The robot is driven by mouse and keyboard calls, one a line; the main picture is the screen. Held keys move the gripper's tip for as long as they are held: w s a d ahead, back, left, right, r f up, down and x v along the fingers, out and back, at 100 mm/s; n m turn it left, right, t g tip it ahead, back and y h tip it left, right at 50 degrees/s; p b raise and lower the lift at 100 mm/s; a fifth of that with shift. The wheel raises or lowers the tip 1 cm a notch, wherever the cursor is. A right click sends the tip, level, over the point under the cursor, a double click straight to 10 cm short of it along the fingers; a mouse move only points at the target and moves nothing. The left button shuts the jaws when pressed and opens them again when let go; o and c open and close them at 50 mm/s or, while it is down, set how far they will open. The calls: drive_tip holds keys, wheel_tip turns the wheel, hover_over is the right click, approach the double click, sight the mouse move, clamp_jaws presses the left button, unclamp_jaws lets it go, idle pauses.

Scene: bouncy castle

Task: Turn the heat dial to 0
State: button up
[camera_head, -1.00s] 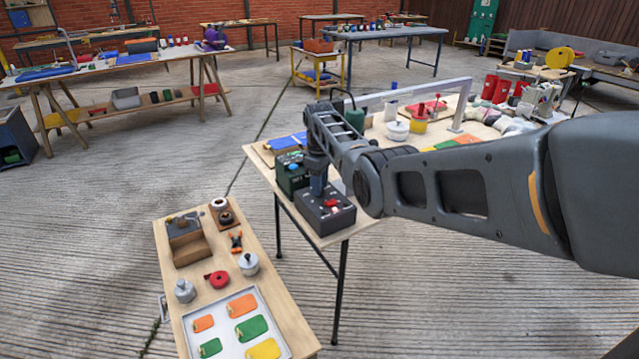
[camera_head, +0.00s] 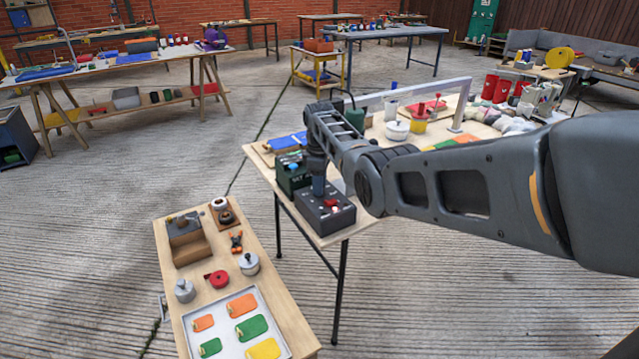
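A dark box (camera_head: 335,220) with a red control and a small white mark on its top stands at the near left corner of a wooden-topped table. A dark green box (camera_head: 289,176) stands just behind it to the left, with a light blue piece on its top. My gripper (camera_head: 318,190) points down over the left part of the dark box's top. Its fingertips are small and partly merge with the box, so I cannot tell whether they touch anything. The heat dial cannot be made out for certain; my gripper may cover it.
A low bench (camera_head: 285,285) at the front left holds a tray (camera_head: 188,330) of coloured tags, metal weights and a red tape roll. A metal frame (camera_head: 462,105), a white pot (camera_head: 397,130) and a yellow tub (camera_head: 418,126) stand farther along the table. Floor at the right front is clear.

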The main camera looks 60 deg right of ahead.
drive_tip(key=o, duration=0.4)
drive_tip(key=shift+o, duration=0.2)
wheel_tip(320, 180, up, 8)
drive_tip(key=shift+f, duration=0.1)
idle(0.8)
